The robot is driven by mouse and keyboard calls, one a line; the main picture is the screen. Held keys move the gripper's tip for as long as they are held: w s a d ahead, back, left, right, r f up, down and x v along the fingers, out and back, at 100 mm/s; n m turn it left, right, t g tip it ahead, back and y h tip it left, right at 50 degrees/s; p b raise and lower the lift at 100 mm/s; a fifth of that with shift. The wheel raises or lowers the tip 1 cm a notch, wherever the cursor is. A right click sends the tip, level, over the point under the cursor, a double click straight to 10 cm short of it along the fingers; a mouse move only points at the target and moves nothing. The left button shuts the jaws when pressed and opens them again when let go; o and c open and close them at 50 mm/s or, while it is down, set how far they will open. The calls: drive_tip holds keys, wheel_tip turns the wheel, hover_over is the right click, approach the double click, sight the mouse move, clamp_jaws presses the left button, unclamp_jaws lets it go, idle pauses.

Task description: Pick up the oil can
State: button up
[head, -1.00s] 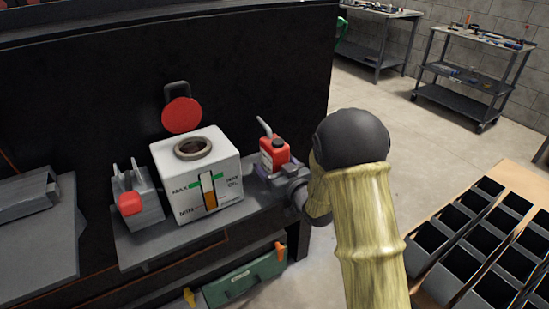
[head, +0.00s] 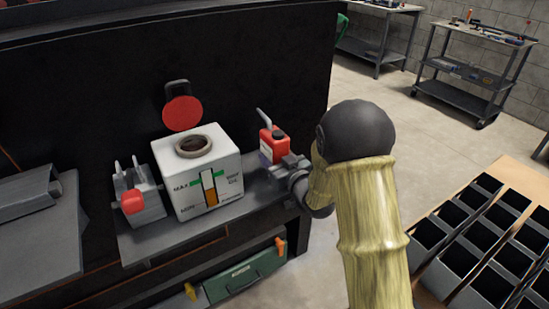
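The oil can (head: 271,147) is a small red can with a pale label, a dark cap and a grey spout pointing up to the left. It stands at the right end of the grey shelf (head: 160,243), right of the white oil tank. My gripper (head: 287,166) is at the can's lower right side, close against it. The fingers are small and partly hidden by the can and my wrist, so I cannot tell whether they are closed on it.
The white tank (head: 229,190) with a level gauge has an open round neck and a red lid (head: 182,109) behind it. A grey device with a red knob (head: 132,202) is left of it. A green box (head: 245,274) lies below. A compartmented crate (head: 460,262) is at right.

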sight(275, 132)
wheel_tip(275, 132, up, 8)
drive_tip(key=p, duration=0.4)
drive_tip(key=shift+r, duration=0.2)
drive_tip(key=shift+f, duration=0.1)
